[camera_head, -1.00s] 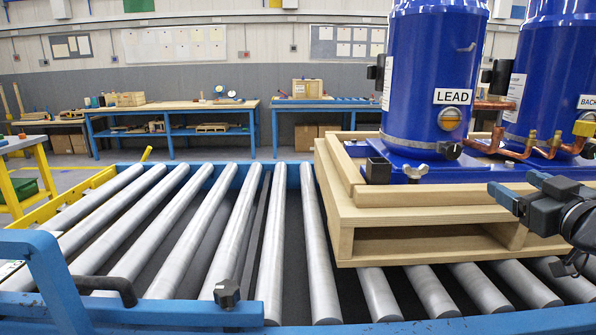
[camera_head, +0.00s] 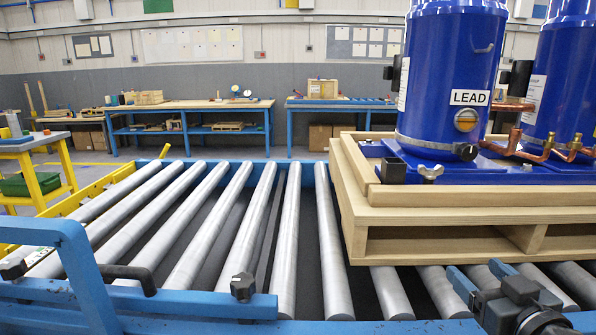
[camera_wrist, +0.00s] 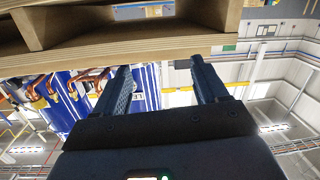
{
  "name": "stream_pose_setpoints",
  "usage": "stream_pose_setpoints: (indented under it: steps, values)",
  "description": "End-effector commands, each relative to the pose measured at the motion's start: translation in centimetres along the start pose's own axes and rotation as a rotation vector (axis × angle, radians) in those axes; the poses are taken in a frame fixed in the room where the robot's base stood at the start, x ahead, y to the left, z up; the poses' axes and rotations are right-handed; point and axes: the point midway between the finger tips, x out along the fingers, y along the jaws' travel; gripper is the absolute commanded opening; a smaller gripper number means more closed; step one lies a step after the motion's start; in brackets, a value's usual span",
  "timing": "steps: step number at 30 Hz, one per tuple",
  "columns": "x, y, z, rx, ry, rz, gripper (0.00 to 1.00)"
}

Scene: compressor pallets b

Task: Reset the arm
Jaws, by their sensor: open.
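My gripper (camera_head: 483,272) is at the lower right in the head view, low in front of the wooden pallet. Its two blue-grey fingers stand apart with nothing between them. In the wrist view, the open fingers (camera_wrist: 160,68) point toward the pallet (camera_wrist: 130,46), which crosses the top of that tilted picture. In the head view the pallet (camera_head: 450,217) carries a blue compressor (camera_head: 450,70) labelled LEAD and a second blue compressor (camera_head: 560,90), cut off at the right edge. A metallic wing nut (camera_head: 430,172) sits at the front left of their blue base.
The pallet rests on the right part of a roller conveyor (camera_head: 285,250); the rollers to its left are bare. Workbenches (camera_head: 190,105) stand along the back wall; a yellow-legged table (camera_head: 35,145) stands left.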

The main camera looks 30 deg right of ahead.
Motion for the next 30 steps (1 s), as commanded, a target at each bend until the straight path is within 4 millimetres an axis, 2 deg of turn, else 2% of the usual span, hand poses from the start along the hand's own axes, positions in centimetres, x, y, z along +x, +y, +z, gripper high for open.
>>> stream_pose_setpoints:
  steps: [1,6,11,15,19,24,27,30]
  values:
    - [-1.3,-1.9,1.6,0.01,-0.022,-0.023,0.73]
    - [-5.7,-6.5,5.1,0.034,-0.056,-0.077,0.73]
    - [-10.7,-9.8,7.5,0.04,-0.081,-0.141,0.73]
    - [-15.4,-11.8,8.9,0.038,-0.098,-0.208,0.73]
    - [-20.1,-13.1,9.7,0.033,-0.114,-0.282,0.73]
    - [-25.6,-13.7,9.8,0.025,-0.124,-0.384,0.73]
    - [-28.0,-13.7,9.6,0.022,-0.129,-0.433,0.73]
    - [-29.5,-13.7,9.4,0.022,-0.132,-0.467,0.73]
